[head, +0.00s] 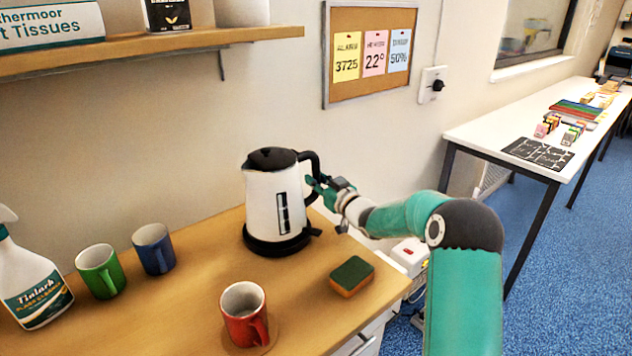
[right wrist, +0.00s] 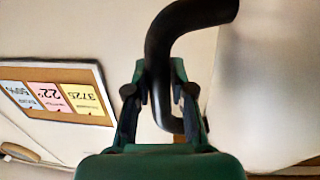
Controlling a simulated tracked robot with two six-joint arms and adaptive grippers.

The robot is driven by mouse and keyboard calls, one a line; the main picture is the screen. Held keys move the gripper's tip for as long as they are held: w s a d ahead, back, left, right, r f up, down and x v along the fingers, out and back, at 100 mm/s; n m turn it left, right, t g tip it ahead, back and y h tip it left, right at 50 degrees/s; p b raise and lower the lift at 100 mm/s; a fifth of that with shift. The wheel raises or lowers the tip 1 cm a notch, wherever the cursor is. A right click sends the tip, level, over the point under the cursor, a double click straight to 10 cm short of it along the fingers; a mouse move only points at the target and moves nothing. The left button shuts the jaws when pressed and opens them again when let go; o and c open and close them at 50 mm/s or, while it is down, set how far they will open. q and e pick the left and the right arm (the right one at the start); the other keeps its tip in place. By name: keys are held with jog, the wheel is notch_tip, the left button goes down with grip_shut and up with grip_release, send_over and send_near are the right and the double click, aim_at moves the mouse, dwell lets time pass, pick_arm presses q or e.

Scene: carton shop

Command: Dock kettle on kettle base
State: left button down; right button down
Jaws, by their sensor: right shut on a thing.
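The white kettle (head: 272,205) with a black lid and handle stands upright on the wooden counter, over its round black base (head: 275,246). Its bottom meets the base in the picture; I cannot tell whether a thin gap is left. My right gripper (head: 320,184) is at the kettle's right side, shut on the black handle. In the right wrist view the handle (right wrist: 158,50) runs down between the two fingers of the right gripper (right wrist: 160,92), with the pale kettle body (right wrist: 272,95) at the right. My left gripper is not in view.
A sponge (head: 352,276) and a red mug (head: 245,315) stand in front of the kettle. A blue mug (head: 153,248), a green mug (head: 100,270) and a spray bottle (head: 32,285) are at the left. A shelf (head: 150,50) hangs above. Bare counter lies between the mugs.

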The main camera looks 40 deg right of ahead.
jog(key=shift+r, duration=0.25)
dwell(0.3)
jog(key=shift+f+b, duration=0.55)
jog(key=shift+b, duration=0.2)
jog(key=c, duration=1.3)
grip_release()
jog(key=shift+f, duration=0.4)
jog(key=shift+s, duration=0.1)
jog(key=shift+s+a+r+b, duration=0.1)
jog(key=shift+s+a+b, duration=0.4)
jog(key=shift+s, duration=1.3)
jog(key=shift+s+a+r+b, duration=0.1)
jog(key=shift+s+a+b, duration=0.15)
jog(key=shift+s+b, duration=1.05)
jog(key=shift+s+a+b, duration=0.15)
jog(key=shift+s+a, duration=0.2)
jog(key=shift+s, duration=1.9)
